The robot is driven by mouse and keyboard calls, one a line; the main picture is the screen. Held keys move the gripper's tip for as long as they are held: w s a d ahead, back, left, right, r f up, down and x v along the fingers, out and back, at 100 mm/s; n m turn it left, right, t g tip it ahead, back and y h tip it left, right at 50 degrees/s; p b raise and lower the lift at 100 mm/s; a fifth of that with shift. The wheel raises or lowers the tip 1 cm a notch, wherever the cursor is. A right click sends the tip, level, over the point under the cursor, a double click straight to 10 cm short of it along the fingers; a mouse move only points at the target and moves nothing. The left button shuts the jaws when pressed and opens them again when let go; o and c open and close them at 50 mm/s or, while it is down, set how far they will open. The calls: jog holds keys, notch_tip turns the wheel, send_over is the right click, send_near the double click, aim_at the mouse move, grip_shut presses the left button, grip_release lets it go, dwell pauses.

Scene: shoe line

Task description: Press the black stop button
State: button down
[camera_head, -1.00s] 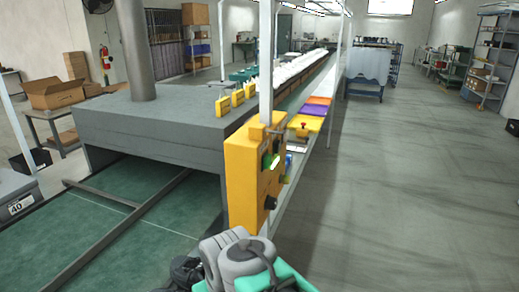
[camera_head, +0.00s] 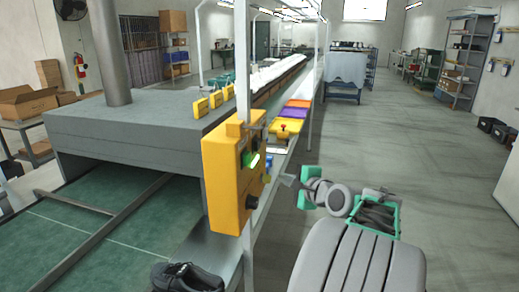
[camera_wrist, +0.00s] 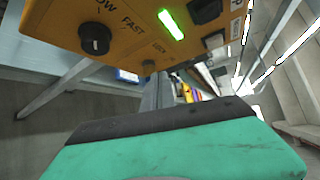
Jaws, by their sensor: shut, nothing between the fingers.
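The yellow control box (camera_head: 222,185) is on a post beside the conveyor, its control face turned to the right. That face carries a lit green light (camera_head: 254,160) and a black knob (camera_head: 251,202). In the wrist view the box (camera_wrist: 140,40) fills the top, with the SLOW/FAST knob (camera_wrist: 95,38), the green light (camera_wrist: 170,24) and a square black button (camera_wrist: 205,10) cut by the top edge. Which black control is the stop button, I cannot read. My gripper (camera_head: 287,180) is shut and empty, just right of the box, apparently not touching it.
A black shoe (camera_head: 187,277) lies at the bottom, below the box. The floor (camera_head: 400,150) to the right is open.

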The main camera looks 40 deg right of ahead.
aim_at(257, 144)
jog(key=s+d+r+m+t, duration=0.2)
jog(key=d+r+m+t, duration=0.2)
jog(key=r, duration=0.4)
jog(key=shift+s+r+m+h, duration=0.2)
jog(key=shift+r+m+h, duration=0.15)
jog(key=shift+m, duration=0.25)
jog(key=w+a, duration=0.5)
jog(key=w, duration=0.2)
jog(key=shift+a+p, duration=0.15)
jog(key=shift+p, duration=0.15)
jog(key=shift+f, duration=0.1)
jog(key=shift+w, duration=0.1)
dwell(0.8)
jog(key=shift+w+a+p, duration=0.25)
jog(key=shift+p, duration=0.05)
